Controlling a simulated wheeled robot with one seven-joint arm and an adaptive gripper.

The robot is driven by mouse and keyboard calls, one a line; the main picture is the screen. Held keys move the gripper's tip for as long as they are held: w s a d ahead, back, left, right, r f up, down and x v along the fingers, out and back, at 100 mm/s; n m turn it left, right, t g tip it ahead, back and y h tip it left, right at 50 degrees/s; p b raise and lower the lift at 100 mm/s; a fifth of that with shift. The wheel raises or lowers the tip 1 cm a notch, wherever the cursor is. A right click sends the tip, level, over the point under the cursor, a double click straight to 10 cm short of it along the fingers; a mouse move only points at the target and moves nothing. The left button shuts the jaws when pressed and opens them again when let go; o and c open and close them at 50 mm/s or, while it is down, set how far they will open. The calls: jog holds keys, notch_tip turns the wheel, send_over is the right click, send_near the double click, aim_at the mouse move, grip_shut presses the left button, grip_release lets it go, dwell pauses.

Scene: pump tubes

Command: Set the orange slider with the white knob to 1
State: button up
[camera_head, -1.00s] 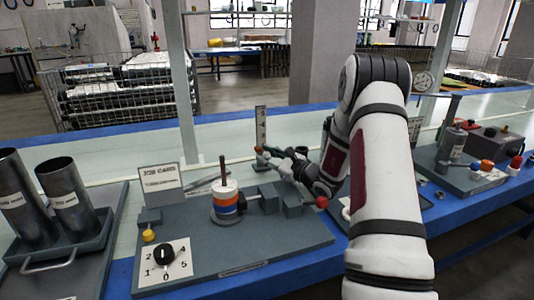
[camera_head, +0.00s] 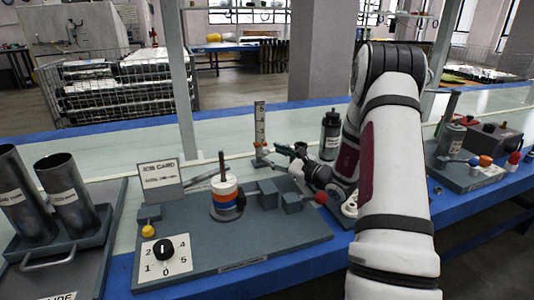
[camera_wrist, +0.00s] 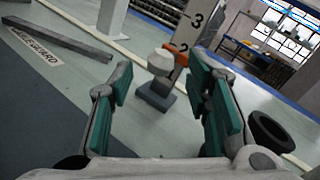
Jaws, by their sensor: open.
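The orange slider (camera_wrist: 176,57) sits on an upright white scale plate (camera_wrist: 194,25), close to the printed 2 and below the 3. Its white knob (camera_wrist: 160,62) sticks out toward my gripper (camera_wrist: 160,88). The gripper is open, with teal-padded fingers left and right of the knob in the wrist view; the knob appears beyond the fingertips, apart from them. In the head view the scale plate (camera_head: 260,118) stands behind the grey board, and my gripper (camera_head: 284,153) is just to its right. The slider is small there and its exact mark cannot be read.
A grey board (camera_head: 280,240) holds a ringed peg (camera_head: 226,200), a dial (camera_head: 163,250) and a job card (camera_head: 158,175). A dark bottle (camera_head: 330,132) stands right of the scale. Steel cylinders (camera_head: 62,190) are at left. The pale table behind the board is mostly clear.

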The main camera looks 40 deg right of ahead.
jog(key=s, duration=0.5)
jog(key=s+d, duration=0.1)
jog(key=s, duration=0.1)
jog(key=shift+s+d, duration=0.1)
jog(key=shift+s, duration=0.05)
